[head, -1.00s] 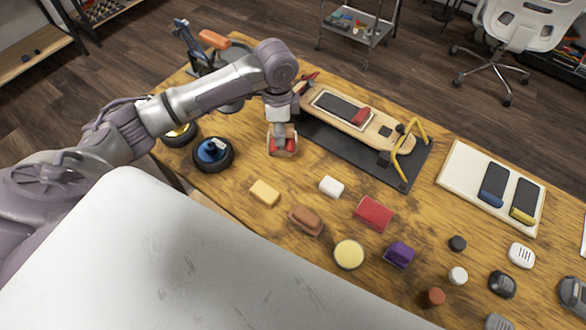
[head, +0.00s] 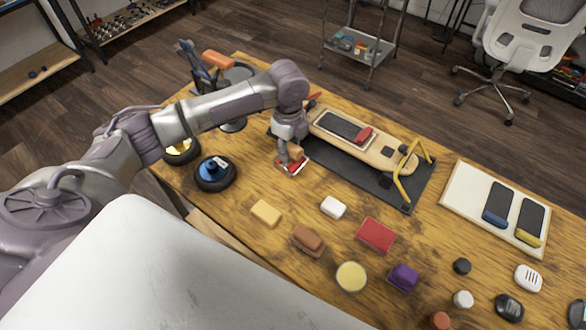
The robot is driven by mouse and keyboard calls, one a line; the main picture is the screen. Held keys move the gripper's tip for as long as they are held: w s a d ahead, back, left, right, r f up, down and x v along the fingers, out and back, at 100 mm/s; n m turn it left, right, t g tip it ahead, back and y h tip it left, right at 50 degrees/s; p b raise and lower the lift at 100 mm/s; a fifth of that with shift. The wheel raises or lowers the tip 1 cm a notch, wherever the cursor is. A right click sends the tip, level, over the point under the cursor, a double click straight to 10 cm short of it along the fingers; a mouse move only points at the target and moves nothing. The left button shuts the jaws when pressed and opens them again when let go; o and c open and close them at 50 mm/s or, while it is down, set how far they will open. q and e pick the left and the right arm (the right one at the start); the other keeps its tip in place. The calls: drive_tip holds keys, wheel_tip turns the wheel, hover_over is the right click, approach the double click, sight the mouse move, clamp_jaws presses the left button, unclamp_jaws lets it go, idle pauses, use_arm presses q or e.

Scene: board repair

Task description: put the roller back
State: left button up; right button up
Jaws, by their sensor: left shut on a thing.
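My left gripper (head: 292,160) hangs over the table at the left end of the black mat (head: 393,195), fingers down. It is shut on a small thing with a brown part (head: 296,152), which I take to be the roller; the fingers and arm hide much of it. Red and white show at the fingertips, close to the tabletop, and I cannot tell whether it touches. A wooden board (head: 385,157) lies on the mat just right of the gripper, with a dark pad (head: 342,126) and a red block (head: 364,134) on it. My right gripper is out of view.
A yellow bracket (head: 404,190) stands at the board's right end. Several blocks, including a tan one (head: 266,212) and a red one (head: 376,235), lie in front. Black wheels (head: 214,174) sit at left. A pale tray (head: 470,190) with two dark pads is at right.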

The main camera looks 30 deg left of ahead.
sight(293, 175)
use_arm(q)
drive_tip(key=shift+s+d+f, duration=0.9)
drive_tip(key=shift+s+d, duration=0.1)
drive_tip(key=shift+d, duration=0.15)
wheel_tip(293, 175, down, 4)
drive_tip(key=shift+f+p, duration=0.1)
drive_tip(key=shift+p, duration=0.4)
drive_tip(key=shift+s+f, duration=0.2)
drive_tip(key=shift+f, duration=0.4)
clamp_jaws()
drive_tip(key=o, duration=1)
unclamp_jaws()
drive_tip(key=shift+f, duration=0.15)
drive_tip(key=shift+w, duration=0.1)
